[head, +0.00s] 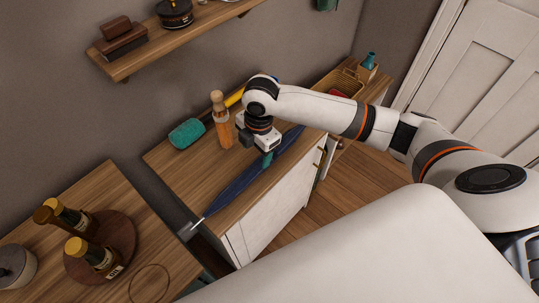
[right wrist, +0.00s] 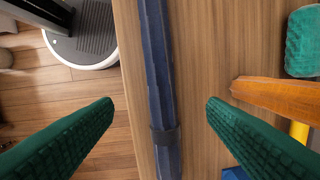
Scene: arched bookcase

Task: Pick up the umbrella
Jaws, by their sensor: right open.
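The umbrella (head: 237,187) is long, dark blue and folded. It lies slantwise on the wooden top of a white cabinet, near the front edge. In the right wrist view the umbrella (right wrist: 157,60) runs lengthwise between the fingers, with a dark strap band around it. My right gripper (head: 268,160) is over the middle of the umbrella and hides part of it. In the wrist view its green fingers (right wrist: 160,104) are wide apart, one on each side of the umbrella, with gaps to it. My left gripper is not in view.
A yellow object (head: 234,98) lies by the bottle. A wooden basket (head: 345,80) is at the far end. Brown bottles (head: 70,217) stand on the left counter. A shelf (head: 165,38) hangs above.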

